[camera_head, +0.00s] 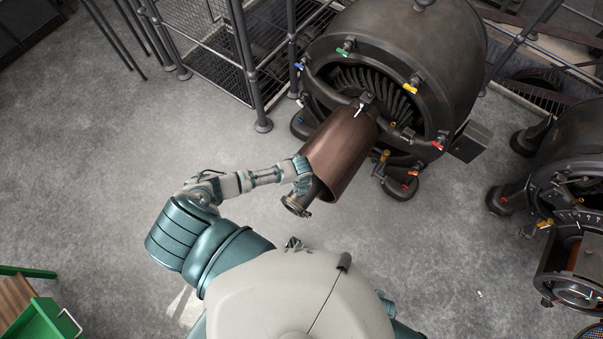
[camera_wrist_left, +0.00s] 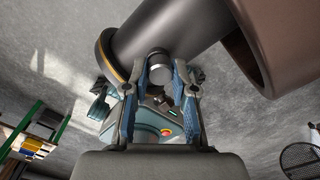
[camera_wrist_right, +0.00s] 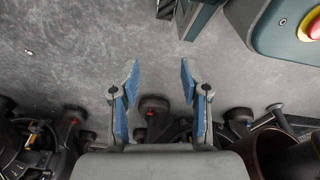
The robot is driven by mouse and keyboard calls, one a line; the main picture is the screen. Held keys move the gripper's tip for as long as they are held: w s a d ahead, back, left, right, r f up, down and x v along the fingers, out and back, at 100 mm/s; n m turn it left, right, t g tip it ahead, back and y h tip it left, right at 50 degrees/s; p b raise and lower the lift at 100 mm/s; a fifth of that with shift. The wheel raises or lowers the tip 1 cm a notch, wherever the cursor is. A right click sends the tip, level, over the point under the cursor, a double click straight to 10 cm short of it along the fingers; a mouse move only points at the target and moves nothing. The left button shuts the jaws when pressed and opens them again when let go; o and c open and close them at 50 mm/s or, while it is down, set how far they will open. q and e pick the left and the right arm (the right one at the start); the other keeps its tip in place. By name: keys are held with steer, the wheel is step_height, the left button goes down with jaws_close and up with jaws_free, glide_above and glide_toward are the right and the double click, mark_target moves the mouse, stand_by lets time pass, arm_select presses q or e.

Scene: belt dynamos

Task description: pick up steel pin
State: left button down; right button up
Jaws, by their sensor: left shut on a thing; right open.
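A small bright object, which looks like the steel pin (camera_head: 479,294), lies on the grey floor at the right in the head view. It seems to show as a small pale speck (camera_wrist_right: 28,52) at the upper left in the right wrist view. My right gripper (camera_wrist_right: 160,68) is open and empty over the floor, apart from the speck; it is hidden in the head view. My left gripper (camera_head: 303,184) is shut on a short grey peg (camera_wrist_left: 159,64) on the dark shaft (camera_wrist_left: 165,38) of the copper-brown cylinder.
The copper-brown cylinder (camera_head: 341,153) reaches out of the large dark dynamo (camera_head: 445,60). A second dynamo (camera_head: 570,150) with an open front stands at the right. A green container (camera_head: 45,326) is at the lower left.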

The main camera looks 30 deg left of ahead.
arm_select(q)
steer(key=shift+a, duration=0.35)
steer(key=shift+w+r, duration=0.1)
steer(key=shift+r, duration=0.15)
steer(key=r, duration=0.1)
steer(key=r+p, duration=0.1)
steer(key=r, duration=0.1)
steer(key=shift+d+r, duration=0.2)
steer(key=shift+d, duration=0.2)
steer(key=s+d+p, duration=0.1)
steer(key=s+d, duration=0.1)
steer(key=s, duration=0.5)
steer(key=s+d+r, duration=0.1)
steer(key=s+d, duration=0.1)
steer(key=s, duration=0.6)
steer(key=shift+s+d+p, duration=0.25)
steer(key=shift+d+p, duration=0.05)
steer(key=shift+p, duration=0.05)
arm_select(e)
steer(key=s+f, duration=0.4)
steer(key=s, duration=0.1)
steer(key=shift+s+d, duration=0.3)
steer(key=shift+d, duration=0.1)
arm_select(q)
steer(key=shift+w+a, duration=0.1)
arm_select(e)
steer(key=shift+a, duration=0.1)
